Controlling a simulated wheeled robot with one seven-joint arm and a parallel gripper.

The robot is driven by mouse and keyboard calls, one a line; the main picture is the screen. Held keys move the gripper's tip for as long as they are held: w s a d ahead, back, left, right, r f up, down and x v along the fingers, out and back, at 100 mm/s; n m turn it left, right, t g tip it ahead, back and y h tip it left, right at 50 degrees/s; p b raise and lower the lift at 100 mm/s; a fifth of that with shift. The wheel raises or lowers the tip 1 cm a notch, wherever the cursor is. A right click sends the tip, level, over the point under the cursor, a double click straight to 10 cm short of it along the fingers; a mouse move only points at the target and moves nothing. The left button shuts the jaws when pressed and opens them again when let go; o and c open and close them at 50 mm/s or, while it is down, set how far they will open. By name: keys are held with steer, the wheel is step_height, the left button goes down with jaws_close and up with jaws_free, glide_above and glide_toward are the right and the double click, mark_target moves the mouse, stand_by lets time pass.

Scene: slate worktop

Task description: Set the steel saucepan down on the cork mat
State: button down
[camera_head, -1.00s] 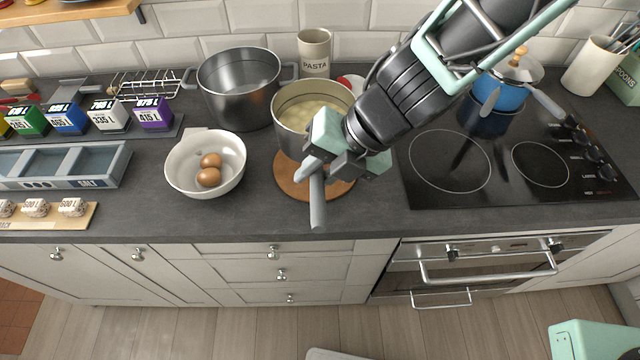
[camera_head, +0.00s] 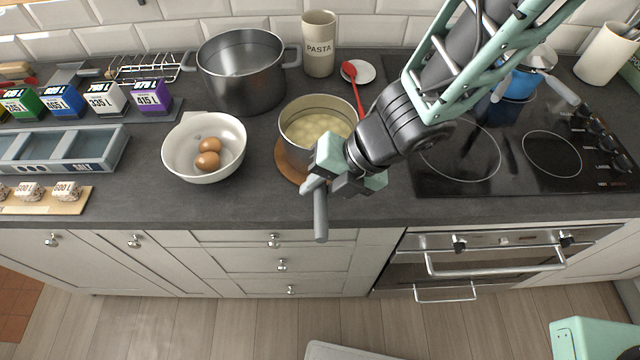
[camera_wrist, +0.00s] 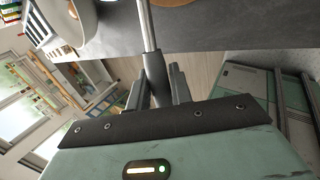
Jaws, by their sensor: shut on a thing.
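The steel saucepan (camera_head: 290,140), with pale contents inside, is upright over the round cork mat (camera_head: 284,168). Its base overlaps the mat in the head view; I cannot tell whether it touches. The mat's left edge shows, while its right part is hidden by the pan and my gripper. My gripper (camera_head: 330,184) is shut on the saucepan's handle (camera_head: 320,215), which points toward the worktop's front edge. In the wrist view the handle (camera_wrist: 152,62) runs between the jaws (camera_wrist: 158,92).
A white bowl (camera_head: 177,158) with eggs stands left of the mat. A large pot (camera_head: 242,85), a pasta canister (camera_head: 319,60) and a red spoon (camera_head: 355,88) on a white dish lie behind. The black hob (camera_head: 490,178) is to the right, with a blue pot (camera_head: 520,84) at its back.

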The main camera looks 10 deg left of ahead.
steer(key=c, duration=1.3)
jaws_free()
steer(key=shift+f, duration=0.1)
steer(key=shift+o, duration=0.2)
steer(key=shift+w+d+r, duration=0.1)
steer(key=shift+d+r, duration=0.1)
steer(key=shift+r, duration=0.3)
steer(key=s+p+v, duration=0.1)
steer(key=p+v, duration=0.2)
steer(key=v, duration=0.8)
steer(key=shift+w, duration=0.45)
